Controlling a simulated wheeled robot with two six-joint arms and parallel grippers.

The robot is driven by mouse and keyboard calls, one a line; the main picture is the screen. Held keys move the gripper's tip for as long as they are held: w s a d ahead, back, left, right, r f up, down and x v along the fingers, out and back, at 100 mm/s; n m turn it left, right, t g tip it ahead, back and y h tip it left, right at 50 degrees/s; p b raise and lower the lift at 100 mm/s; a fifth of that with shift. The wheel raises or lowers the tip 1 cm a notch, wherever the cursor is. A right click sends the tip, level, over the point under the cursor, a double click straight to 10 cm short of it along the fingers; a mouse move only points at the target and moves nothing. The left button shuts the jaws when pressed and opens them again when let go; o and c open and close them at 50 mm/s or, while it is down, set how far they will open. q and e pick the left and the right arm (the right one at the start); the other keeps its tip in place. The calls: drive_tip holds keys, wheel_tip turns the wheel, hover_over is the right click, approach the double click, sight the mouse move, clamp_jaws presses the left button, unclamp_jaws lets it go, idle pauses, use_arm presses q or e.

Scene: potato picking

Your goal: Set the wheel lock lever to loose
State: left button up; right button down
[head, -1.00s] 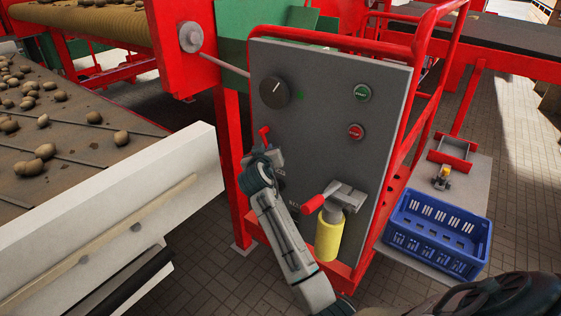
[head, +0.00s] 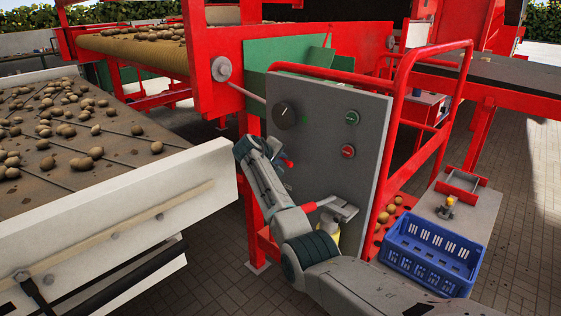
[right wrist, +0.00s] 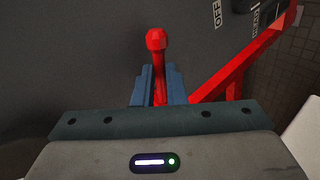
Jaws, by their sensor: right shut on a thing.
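A lever with a red round knob (head: 287,162) stands out from the grey control panel (head: 345,110), below the black dial. My right gripper (head: 277,160) is at this lever, partly hidden behind its own wrist in the head view. In the right wrist view, the red lever (right wrist: 157,42) rises between the two blue-grey fingers (right wrist: 158,88), which are shut on its stem below the knob. The lever's base is hidden. I cannot read a label that names this lever. My left gripper is not in view.
The black dial (head: 283,115) and green and red buttons are on the panel. A red handle (head: 322,201) with a yellow cylinder is lower down, close to my right forearm. Red rails (head: 396,130) border the panel. A blue crate (head: 432,255) stands at right.

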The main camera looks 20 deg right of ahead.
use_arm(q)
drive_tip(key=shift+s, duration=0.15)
use_arm(e)
drive_tip(key=shift+d+r+n+g, duration=0.1)
drive_tip(key=shift+r+n+g, duration=0.2)
drive_tip(key=shift+n+g, duration=0.35)
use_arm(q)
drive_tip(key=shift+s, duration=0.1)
use_arm(e)
drive_tip(key=c, duration=1.7)
unclamp_jaws()
drive_tip(key=shift+c, duration=0.2)
drive_tip(key=shift+o, duration=1.3)
drive_tip(key=shift+d, duration=0.1)
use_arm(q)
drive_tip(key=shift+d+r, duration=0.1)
use_arm(e)
drive_tip(key=shift+d, duration=0.1)
drive_tip(key=shift+r, duration=0.1)
